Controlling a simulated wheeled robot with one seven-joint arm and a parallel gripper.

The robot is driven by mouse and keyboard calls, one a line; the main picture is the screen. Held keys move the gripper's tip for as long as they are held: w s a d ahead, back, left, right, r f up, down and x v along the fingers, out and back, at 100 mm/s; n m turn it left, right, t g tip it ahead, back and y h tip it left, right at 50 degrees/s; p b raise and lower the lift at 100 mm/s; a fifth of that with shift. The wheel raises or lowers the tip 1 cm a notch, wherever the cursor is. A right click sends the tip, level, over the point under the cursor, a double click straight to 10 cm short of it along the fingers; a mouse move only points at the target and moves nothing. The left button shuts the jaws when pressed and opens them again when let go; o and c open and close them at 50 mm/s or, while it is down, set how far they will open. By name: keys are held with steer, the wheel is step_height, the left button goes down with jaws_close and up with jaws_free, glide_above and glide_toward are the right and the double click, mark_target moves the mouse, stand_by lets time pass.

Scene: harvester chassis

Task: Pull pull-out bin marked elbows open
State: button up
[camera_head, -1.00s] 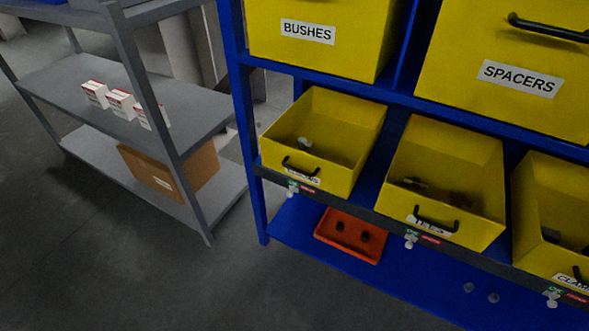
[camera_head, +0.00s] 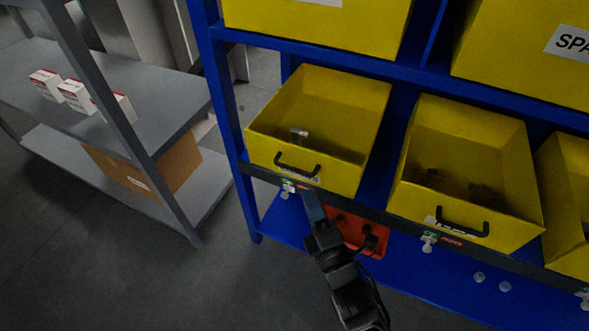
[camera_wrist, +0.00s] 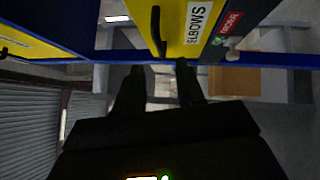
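The wrist view shows a yellow bin front with a white ELBOWS label (camera_wrist: 195,22) and a black bar handle (camera_wrist: 157,30). In the head view this appears to be the left open-topped yellow bin (camera_head: 355,125) in the lower row, its handle (camera_head: 297,169) on the front and its label mostly hidden. My gripper (camera_head: 311,197) is just below and right of that handle. In the wrist view my gripper (camera_wrist: 160,66) has its two fingers apart, with the handle's near end ahead between them. No contact with the handle is clear.
A second yellow bin (camera_head: 470,145) stands to the right, with more bins on the shelf above. A red tray (camera_head: 362,238) lies on the blue bottom shelf (camera_head: 440,280). A grey rack (camera_head: 150,115) with boxes stands left. The floor (camera_head: 120,260) in front is clear.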

steer(key=x, duration=0.8)
steer(key=shift+a, duration=0.15)
steer(key=shift+c, duration=0.2)
jaws_close()
